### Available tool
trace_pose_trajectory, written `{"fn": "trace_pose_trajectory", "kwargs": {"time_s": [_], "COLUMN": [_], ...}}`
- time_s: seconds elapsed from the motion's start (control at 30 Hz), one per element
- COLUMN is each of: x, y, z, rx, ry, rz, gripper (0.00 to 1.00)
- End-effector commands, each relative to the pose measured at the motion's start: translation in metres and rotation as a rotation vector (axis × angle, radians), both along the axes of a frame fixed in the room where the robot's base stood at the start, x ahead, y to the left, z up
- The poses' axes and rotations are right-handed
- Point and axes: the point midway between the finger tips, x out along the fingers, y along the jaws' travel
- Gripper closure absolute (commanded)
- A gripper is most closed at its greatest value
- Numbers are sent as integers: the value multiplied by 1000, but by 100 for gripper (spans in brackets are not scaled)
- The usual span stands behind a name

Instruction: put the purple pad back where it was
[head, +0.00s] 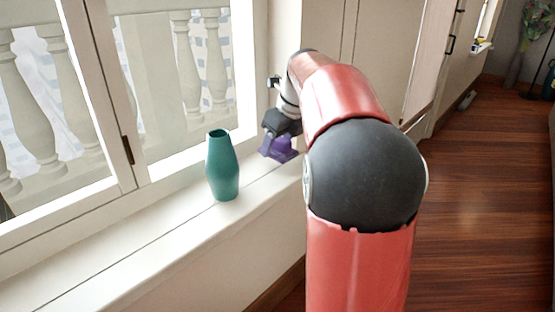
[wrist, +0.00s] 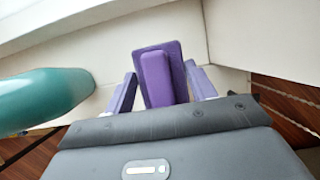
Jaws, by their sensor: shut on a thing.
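The purple pad (wrist: 174,60) is a flat plate with a raised block on it, seen ahead of my gripper in the wrist view. My gripper (wrist: 160,72) is shut on the pad, with its two purple-looking fingers on either side of the raised block. In the head view, my gripper (head: 279,142) is at the far end of the white windowsill (head: 150,240), with purple showing under it. Pad and fingers are hard to tell apart there. I cannot tell whether the pad touches the sill.
A teal vase (head: 222,165) stands upright on the sill, left of my gripper; it also shows close by at left in the wrist view (wrist: 40,98). The window (head: 135,160) borders the sill. The sill nearer the camera is bare. Wooden floor (head: 480,200) lies open at right.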

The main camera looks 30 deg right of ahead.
Motion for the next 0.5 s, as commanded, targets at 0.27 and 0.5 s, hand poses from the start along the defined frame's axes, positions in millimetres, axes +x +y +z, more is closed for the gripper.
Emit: {"fn": "trace_pose_trajectory", "kwargs": {"time_s": [0.27, 0.5], "x": [-1, 0], "y": [0, 0], "z": [-39, -39], "rx": [2, 1], "ry": [3, 1], "rz": [-1, -1], "gripper": [66, 66]}}
